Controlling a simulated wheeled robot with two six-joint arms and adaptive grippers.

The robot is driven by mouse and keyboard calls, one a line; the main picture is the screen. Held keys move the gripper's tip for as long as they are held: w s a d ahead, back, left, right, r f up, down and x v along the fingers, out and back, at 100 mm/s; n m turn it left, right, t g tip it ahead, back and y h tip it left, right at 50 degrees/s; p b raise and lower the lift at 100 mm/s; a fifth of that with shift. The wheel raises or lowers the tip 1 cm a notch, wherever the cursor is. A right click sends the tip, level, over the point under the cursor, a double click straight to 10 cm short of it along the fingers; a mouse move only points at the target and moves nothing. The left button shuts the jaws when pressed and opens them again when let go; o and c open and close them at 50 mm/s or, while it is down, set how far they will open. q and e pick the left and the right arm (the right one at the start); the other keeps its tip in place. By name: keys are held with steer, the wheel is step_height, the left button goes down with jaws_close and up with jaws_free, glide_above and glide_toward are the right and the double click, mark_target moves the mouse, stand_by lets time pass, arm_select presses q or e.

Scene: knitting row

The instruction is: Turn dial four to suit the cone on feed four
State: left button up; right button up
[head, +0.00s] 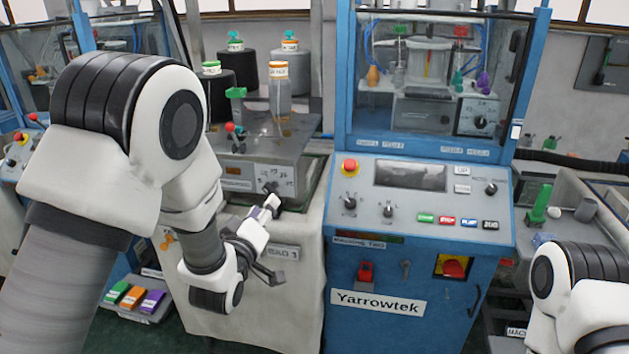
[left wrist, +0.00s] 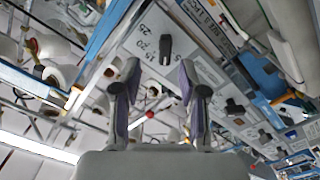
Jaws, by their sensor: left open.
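My left gripper (head: 275,240) is open and empty in front of a grey feed unit (head: 237,172). In the left wrist view the same gripper (left wrist: 158,68) has its two fingers apart, with a black dial (left wrist: 165,48) showing beyond the gap. The numbers 15, 20 and 25 are printed beside that dial. In the head view a dark dial (head: 271,188) sits on the unit's front, close above the upper finger. Several cones stand on or behind the unit, among them a pale one with an orange top (head: 279,92) and a dark one (head: 290,68). I cannot tell which is on feed four.
A blue Yarrowtek machine (head: 420,270) with knobs and a red button (head: 349,166) stands right of the unit. A tray of coloured blocks (head: 140,299) lies low at the left. My right arm shows at the lower right. A grey bench (head: 590,190) stands behind it.

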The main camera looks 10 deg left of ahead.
mark_target(267, 193)
arm_select(q)
steer(key=shift+w+a+r+p, duration=0.15)
steer(key=shift+w+a+r, duration=0.1)
steer(key=shift+a, duration=0.2)
steer(key=shift+w+a+r+p, duration=0.15)
steer(key=shift+w+a, duration=0.1)
steer(key=shift+a, duration=0.2)
steer(key=w, duration=0.2)
steer(key=w+d+p, duration=0.1)
steer(key=w, duration=0.3)
steer(key=shift+w+d+f+p, duration=0.25)
steer(key=shift+w+f+p, duration=0.05)
steer(key=shift+p, duration=0.1)
steer(key=shift+a, duration=0.4)
steer(key=shift+d, duration=0.15)
jaws_close()
arm_select(e)
steer(key=r, duration=0.2)
steer(key=shift+a+r, duration=0.3)
steer(key=shift+r, duration=0.1)
